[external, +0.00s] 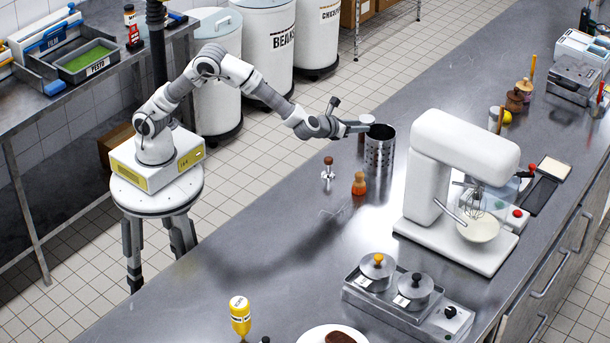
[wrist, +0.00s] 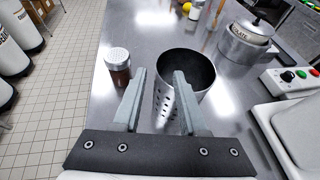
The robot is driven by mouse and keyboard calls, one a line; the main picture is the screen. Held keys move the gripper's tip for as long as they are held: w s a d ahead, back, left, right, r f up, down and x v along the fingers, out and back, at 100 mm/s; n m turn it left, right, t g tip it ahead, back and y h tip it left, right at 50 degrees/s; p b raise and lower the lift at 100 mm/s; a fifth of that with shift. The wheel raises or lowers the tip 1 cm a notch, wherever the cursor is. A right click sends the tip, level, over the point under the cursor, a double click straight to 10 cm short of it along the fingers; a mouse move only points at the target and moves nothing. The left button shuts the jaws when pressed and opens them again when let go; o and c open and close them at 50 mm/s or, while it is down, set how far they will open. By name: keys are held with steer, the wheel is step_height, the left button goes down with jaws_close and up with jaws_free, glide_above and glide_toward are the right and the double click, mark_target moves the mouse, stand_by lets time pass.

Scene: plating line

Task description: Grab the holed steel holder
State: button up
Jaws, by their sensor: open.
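The holed steel holder (external: 379,155) is a tall, upright, open-topped cylinder on the steel counter, left of the white mixer. My gripper (external: 365,127) is at the height of its rim, on its left side in the external view. In the wrist view the holder (wrist: 163,105) is just ahead, with its dark opening and holed wall showing. My gripper (wrist: 159,74) is open there, with nothing held. The left finger is beside the holder's left wall; the right finger overlaps the opening and hides part of the wall. I cannot tell whether that finger is inside the holder or only in front of it.
A shaker (wrist: 118,66) stands close left of the holder. An orange bottle (external: 359,185) and a small stemmed tool (external: 328,172) are in front of it. The mixer (external: 440,185) stands right. A lidded pot (wrist: 247,45) is farther back. The counter's middle front is clear.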

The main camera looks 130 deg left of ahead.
steer(key=shift+s+f+x, duration=0.1)
steer(key=shift+x, duration=1.25)
steer(key=shift+s+f+x, duration=0.1)
steer(key=shift+f+x, duration=0.05)
steer(key=shift+x, duration=1.15)
steer(key=shift+d, duration=0.1)
jaws_close()
